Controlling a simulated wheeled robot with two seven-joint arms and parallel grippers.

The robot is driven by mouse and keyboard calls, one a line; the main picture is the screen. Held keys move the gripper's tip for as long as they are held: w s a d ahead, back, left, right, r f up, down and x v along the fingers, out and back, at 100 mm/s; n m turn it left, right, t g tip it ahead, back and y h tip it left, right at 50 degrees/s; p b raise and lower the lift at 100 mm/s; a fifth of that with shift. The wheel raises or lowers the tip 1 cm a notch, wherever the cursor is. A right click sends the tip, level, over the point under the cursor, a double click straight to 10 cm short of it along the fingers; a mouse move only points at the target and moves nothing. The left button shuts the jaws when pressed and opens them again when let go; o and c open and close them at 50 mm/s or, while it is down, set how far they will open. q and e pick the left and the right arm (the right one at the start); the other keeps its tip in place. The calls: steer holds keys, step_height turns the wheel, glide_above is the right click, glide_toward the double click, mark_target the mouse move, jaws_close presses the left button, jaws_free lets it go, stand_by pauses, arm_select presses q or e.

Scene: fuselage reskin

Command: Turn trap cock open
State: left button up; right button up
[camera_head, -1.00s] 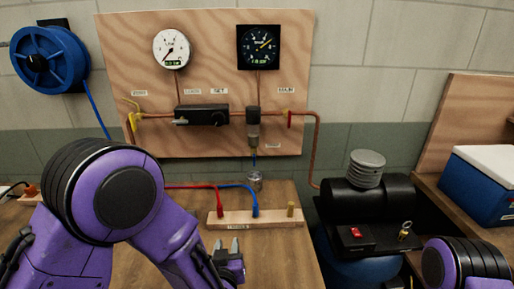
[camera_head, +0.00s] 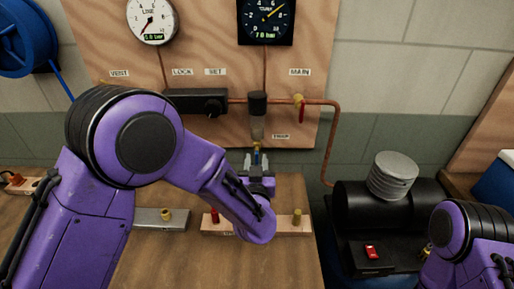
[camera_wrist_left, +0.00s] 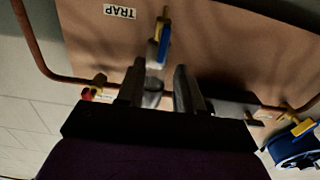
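The trap cock (camera_head: 257,146) is a small brass fitting under the trap bowl (camera_head: 257,118) on the plywood panel. In the left wrist view, its blue handle (camera_wrist_left: 163,44) lies along the yellow-brass body, close to the TRAP label (camera_wrist_left: 119,12). My left gripper (camera_head: 256,160) is just below the cock. In the left wrist view, its two fingers (camera_wrist_left: 159,72) are apart and the handle shows just beyond and between their tips. I cannot tell whether they touch it. My right gripper is out of view; only the right arm shows at the lower right.
Copper pipe (camera_head: 333,140) runs along the panel. The main valve (camera_head: 301,108) has a red handle, right of the trap. A wooden block (camera_head: 285,224) with fittings lies on the bench below my left arm. A black compressor (camera_head: 375,215) stands at right, a blue hose reel (camera_head: 25,35) at upper left.

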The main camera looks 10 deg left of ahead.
mark_target(257, 155)
arm_select(q)
steer(key=w, duration=0.2)
steer(key=w+a+p, duration=0.1)
steer(key=w, duration=0.1)
steer(key=shift+w+f, duration=0.15)
steer(key=shift+w, duration=0.2)
steer(key=shift+s, duration=0.1)
jaws_close()
